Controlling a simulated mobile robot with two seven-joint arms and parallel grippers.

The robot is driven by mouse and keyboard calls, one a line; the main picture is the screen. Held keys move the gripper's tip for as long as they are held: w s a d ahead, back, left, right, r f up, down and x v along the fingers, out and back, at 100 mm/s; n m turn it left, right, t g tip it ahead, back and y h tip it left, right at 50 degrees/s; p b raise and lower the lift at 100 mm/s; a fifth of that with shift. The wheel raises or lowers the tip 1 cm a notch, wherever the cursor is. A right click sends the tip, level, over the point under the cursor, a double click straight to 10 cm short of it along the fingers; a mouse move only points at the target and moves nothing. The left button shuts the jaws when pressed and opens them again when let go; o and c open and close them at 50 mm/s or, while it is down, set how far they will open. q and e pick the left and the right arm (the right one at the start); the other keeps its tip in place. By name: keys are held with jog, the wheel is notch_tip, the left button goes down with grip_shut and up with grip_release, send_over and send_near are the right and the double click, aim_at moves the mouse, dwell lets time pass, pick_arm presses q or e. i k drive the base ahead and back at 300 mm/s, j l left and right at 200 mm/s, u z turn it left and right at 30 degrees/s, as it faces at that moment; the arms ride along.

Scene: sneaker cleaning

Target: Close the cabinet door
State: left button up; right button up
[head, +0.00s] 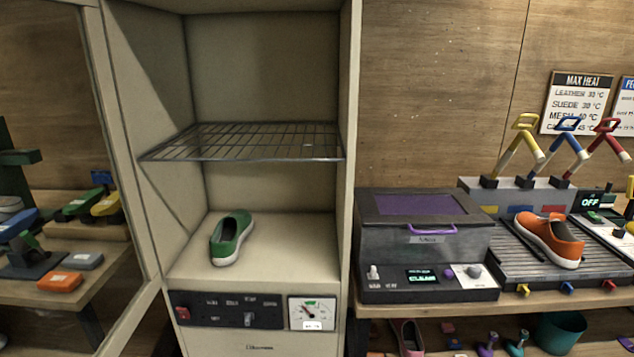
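The cream cabinet (176,220) stands open in the middle of the head view. Its glass-paned door (130,318) is swung out to the left, and its far side runs out of the picture. A wire rack (245,143) spans the cabinet's inside. A green shoe (231,238) with a white sole sits on the cabinet floor below the rack, clear of the door opening. Neither of my grippers can be made out in this view.
A grey box with a purple lid (425,207) stands on the bench right of the cabinet. An orange shoe (550,238) rests on a ribbed tray farther right. Shelves with colored brushes (92,203) show through the door glass at left.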

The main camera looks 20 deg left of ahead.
aim_at(88, 12)
jog(key=k+j, duration=0.1)
jog(key=j, duration=0.3)
jog(key=k+j, duration=0.15)
jog(key=j, duration=0.2)
jog(key=k+j, duration=0.1)
jog(key=j, duration=0.3)
jog(key=k+j, duration=0.1)
jog(key=j, duration=0.3)
jog(key=k+j, duration=0.15)
jog(key=j, duration=0.2)
jog(key=k+j, duration=0.1)
jog(key=j, duration=0.3)
jog(key=k+j, duration=0.1)
jog(key=j, duration=0.3)
